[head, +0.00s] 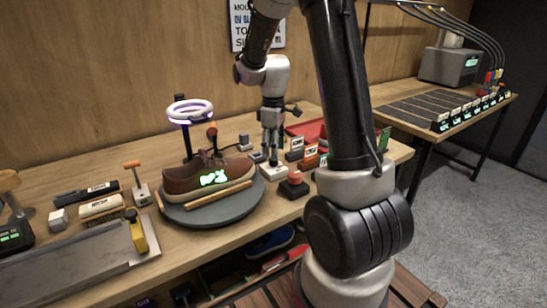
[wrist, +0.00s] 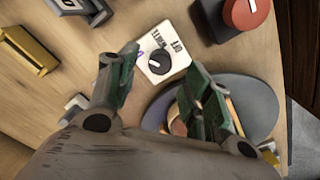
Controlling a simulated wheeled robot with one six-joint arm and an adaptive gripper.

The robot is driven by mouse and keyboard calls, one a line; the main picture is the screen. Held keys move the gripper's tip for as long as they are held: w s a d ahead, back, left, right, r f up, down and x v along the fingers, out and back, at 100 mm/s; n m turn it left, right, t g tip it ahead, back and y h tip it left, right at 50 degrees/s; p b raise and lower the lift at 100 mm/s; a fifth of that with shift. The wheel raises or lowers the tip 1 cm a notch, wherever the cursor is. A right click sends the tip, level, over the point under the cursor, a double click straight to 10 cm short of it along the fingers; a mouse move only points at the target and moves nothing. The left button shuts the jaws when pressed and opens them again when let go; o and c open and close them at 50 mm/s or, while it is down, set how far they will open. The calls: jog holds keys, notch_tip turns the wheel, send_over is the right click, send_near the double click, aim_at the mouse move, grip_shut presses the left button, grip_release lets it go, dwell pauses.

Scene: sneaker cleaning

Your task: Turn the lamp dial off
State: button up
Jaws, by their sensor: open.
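The lamp dial is a white block with a black round knob (wrist: 158,64) in the wrist view. Printed labels seem to read OFF and WHITE, with a purple mark at its left. A small white line shows on the knob; I cannot tell which label it points to. In the head view the dial's white base (head: 273,173) sits right of the turntable. My gripper (head: 270,152) points down just above it. In the wrist view its open fingers (wrist: 162,64) stand on either side of the knob; contact is unclear. The ring lamp (head: 190,111) glows white-purple.
A brown sneaker (head: 205,174) with a glowing green patch stands on the grey turntable (head: 225,216) beside the dial. A red button on a black block (head: 294,183) is close to the right. Small blocks stand behind. Brushes lie at left.

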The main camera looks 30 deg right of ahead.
aim_at(274, 162)
notch_tip(274, 162, down, 4)
jog(key=shift+f, duration=0.1)
jog(key=c, duration=1.1)
jog(key=shift+o, duration=0.2)
